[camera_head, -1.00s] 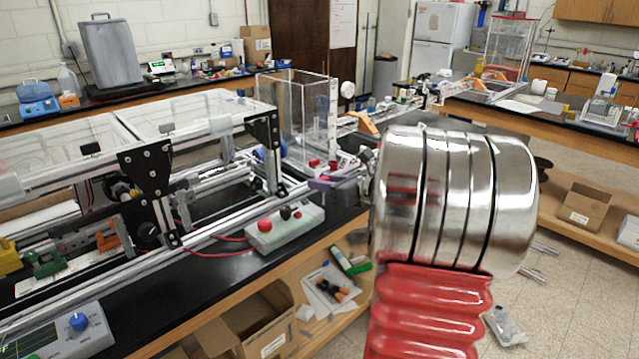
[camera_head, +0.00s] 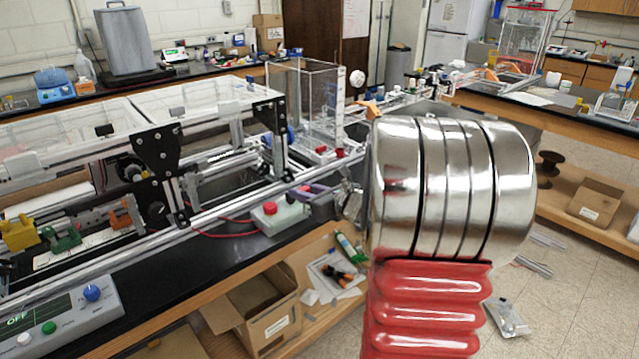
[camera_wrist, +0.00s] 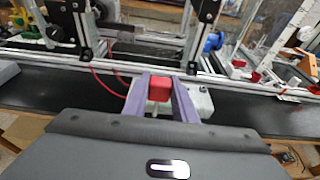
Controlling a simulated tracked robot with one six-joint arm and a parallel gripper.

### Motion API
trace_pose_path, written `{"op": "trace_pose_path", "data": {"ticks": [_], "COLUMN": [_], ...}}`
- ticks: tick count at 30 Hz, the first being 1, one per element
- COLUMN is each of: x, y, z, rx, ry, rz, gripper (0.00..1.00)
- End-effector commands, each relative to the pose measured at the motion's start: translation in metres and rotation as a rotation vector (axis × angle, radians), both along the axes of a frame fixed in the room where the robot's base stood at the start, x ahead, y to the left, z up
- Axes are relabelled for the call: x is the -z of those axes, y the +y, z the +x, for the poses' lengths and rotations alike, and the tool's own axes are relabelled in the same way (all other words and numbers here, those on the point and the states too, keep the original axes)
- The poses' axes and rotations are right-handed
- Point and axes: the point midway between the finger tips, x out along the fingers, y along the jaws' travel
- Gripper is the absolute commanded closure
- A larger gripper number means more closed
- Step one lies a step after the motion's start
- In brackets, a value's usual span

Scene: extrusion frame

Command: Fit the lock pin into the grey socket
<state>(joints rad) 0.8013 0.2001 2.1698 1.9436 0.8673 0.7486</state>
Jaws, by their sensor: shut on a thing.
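My gripper (camera_wrist: 161,80) has two purple fingers in the wrist view, shut on a red block (camera_wrist: 160,88) that fills the gap between their tips. I take this block to be the lock pin. In the head view my gripper (camera_head: 308,192) shows beside my shiny metal arm, low over the bench's front part, and the held pin is not clear there. A pale control box (camera_head: 278,219) with a red button is just left of and below the fingers. It lies behind the fingers in the wrist view (camera_wrist: 203,101). I cannot make out the grey socket for certain.
The aluminium extrusion frame (camera_head: 215,212) with black brackets runs along the black bench. A clear box (camera_head: 305,100) stands behind. Red wires run left from the control box. A grey panel (camera_head: 62,318) with a blue knob is at lower left. The bench front between them is clear.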

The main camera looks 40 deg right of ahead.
Motion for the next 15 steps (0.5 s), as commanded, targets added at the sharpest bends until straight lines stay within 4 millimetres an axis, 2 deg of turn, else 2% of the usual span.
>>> {"op": "trace_pose_path", "data": {"ticks": [7, 15], "x": [0.033, 0.070], "y": [0.075, 0.167], "z": [0.017, 0.022], "rx": [-0.045, -0.115], "ry": [0.002, 0.015], "rz": [0.009, 0.006], "gripper": [0.98, 0.98]}}
